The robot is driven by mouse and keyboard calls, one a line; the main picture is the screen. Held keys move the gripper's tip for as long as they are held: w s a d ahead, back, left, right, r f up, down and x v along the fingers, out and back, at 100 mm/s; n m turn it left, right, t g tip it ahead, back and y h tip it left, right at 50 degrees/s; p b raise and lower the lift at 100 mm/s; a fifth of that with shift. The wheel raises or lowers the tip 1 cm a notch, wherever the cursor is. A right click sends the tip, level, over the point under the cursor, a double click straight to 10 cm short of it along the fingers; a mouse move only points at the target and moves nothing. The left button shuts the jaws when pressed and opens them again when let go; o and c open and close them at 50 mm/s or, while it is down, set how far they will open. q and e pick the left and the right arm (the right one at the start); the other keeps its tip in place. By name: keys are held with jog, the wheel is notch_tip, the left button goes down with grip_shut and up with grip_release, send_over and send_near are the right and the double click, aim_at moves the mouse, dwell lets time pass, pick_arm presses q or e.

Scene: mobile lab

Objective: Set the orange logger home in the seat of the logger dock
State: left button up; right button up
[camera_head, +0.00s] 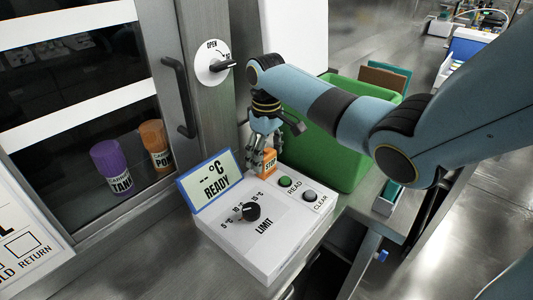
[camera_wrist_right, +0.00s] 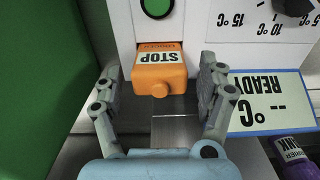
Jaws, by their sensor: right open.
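The orange logger (camera_head: 269,162), marked STOP, is at the back edge of the white logger dock (camera_head: 270,240), next to the READ button. In the right wrist view the logger (camera_wrist_right: 160,75) has one end against the dock (camera_wrist_right: 190,25) and its other end sticking out past the dock edge. I cannot tell how deep it sits in the seat. My right gripper (camera_head: 262,158) is at the logger; its fingers (camera_wrist_right: 157,88) stand open on both sides, with gaps visible. The dock display (camera_head: 210,181) shows "-- °C READY". My left gripper is not in view.
A green bin (camera_head: 325,150) stands close to the right of the gripper. A glass-doored cabinet with a handle (camera_head: 179,97) is at left, with purple (camera_head: 111,167) and orange (camera_head: 155,145) containers behind the glass. An OPEN dial (camera_head: 213,62) is behind the gripper.

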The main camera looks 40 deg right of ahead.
notch_tip(320, 180, up, 12)
dwell(0.5)
dwell(0.5)
